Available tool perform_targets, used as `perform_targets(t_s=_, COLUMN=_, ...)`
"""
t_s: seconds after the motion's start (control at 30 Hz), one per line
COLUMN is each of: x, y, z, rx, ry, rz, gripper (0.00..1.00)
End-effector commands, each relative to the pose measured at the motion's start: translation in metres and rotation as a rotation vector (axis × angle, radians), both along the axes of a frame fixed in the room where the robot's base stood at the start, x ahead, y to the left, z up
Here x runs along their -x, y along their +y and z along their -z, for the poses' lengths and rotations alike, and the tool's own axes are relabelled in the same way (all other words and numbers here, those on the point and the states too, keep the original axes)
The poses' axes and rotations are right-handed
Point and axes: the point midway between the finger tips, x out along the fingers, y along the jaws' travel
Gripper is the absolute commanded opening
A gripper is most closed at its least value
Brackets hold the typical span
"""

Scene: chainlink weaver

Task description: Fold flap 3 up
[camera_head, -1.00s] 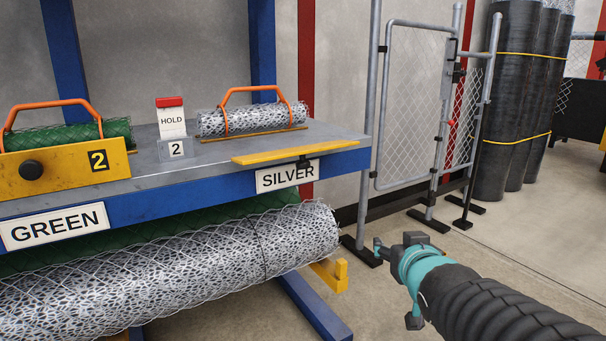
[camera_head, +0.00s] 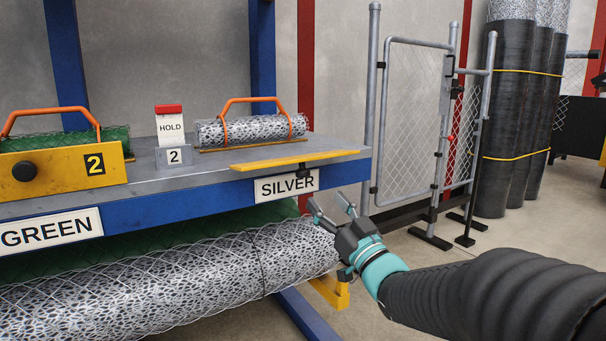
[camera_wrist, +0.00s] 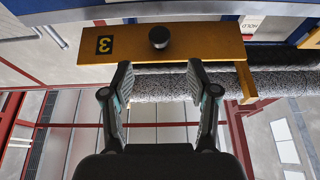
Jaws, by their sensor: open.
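Flap 3 is a yellow plate. In the head view the flap (camera_head: 295,160) shows almost edge-on at the bench front, above the SILVER label, with its black knob (camera_head: 304,167) under it. In the wrist view the flap's face (camera_wrist: 205,40) shows an upside-down 3 and the round knob (camera_wrist: 159,37). My gripper (camera_head: 328,203) is open and empty, below and right of the flap, apart from it. In the wrist view the gripper's fingertips (camera_wrist: 160,75) stand either side of the knob's line, short of it.
Yellow flap 2 (camera_head: 65,169) stands upright at left, before a green mesh roll (camera_head: 70,140). A silver roll (camera_head: 250,130) lies behind flap 3. A large silver mesh roll (camera_head: 180,283) lies under the bench (camera_head: 150,205). A gate (camera_head: 412,120) stands at right.

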Motion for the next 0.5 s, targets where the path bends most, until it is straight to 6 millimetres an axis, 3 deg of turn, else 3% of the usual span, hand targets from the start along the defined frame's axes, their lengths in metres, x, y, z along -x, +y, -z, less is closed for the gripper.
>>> perform_targets(t_s=0.5, x=-0.07, y=0.047, z=-0.035, rx=0.001, ry=-0.001, rz=0.0, gripper=0.59)
